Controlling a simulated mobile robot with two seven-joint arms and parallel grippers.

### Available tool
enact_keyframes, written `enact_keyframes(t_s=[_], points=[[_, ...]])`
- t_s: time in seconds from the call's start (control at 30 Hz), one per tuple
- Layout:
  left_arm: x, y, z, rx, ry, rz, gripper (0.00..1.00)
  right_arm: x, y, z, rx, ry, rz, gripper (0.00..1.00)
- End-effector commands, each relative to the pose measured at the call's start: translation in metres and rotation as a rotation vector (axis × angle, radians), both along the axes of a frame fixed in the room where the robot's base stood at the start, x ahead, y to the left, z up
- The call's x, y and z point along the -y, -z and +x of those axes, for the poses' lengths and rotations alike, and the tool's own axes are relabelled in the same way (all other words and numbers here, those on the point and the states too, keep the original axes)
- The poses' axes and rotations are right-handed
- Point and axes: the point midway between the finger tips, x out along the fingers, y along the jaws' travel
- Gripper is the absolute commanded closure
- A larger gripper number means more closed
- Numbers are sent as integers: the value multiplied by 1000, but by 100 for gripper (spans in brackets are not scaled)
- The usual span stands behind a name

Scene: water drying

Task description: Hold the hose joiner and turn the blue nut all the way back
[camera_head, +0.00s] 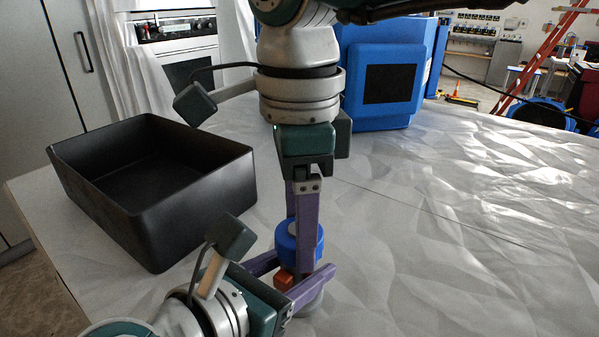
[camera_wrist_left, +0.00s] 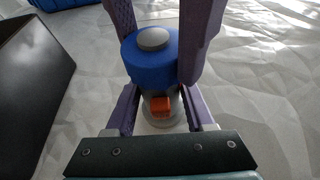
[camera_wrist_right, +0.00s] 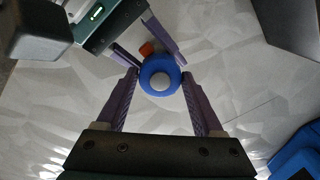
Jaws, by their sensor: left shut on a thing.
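The hose joiner stands upright on the table, with a blue nut (camera_head: 285,241) at its top, a small orange block (camera_head: 284,282) on its side and a grey base (camera_head: 313,303). In the left wrist view the blue nut (camera_wrist_left: 149,62) has a grey round top. My left gripper (camera_head: 303,266) comes in low from the left and is shut on the joiner's body below the nut. My right gripper (camera_head: 299,243) points down from above, its purple fingers on either side of the nut (camera_wrist_right: 146,86). Whether they press on it is unclear.
An open black bin (camera_head: 200,217) stands on the left of the white table (camera_head: 470,240), close to my left arm. A blue case (camera_head: 385,85) stands at the back. The right side of the table is clear.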

Motion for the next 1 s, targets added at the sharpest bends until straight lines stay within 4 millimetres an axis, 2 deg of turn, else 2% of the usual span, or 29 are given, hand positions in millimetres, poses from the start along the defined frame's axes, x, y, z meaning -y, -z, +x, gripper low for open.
enact_keyframes(t_s=[0.03, 0.2, 0.53, 0.67, 1.0], points=[[0, 1, 0, -2, 0, 1, 100, 0, 0, 0, 0, 0, 0, 24], [0, 1, 0, 0, 0, 1, 100, 0, 0, 0, 0, 1, 0, 6], [0, 1, 0, 0, 0, 1, 100, 0, -6, 1, 2, 1, 1, 6], [0, 1, 0, 0, 0, 1, 100, 0, -26, 1, 6, -1, 1, 6], [0, 1, 0, 0, 0, 1, 100, 0, -99, 1, 4, 1, 1, 6]])
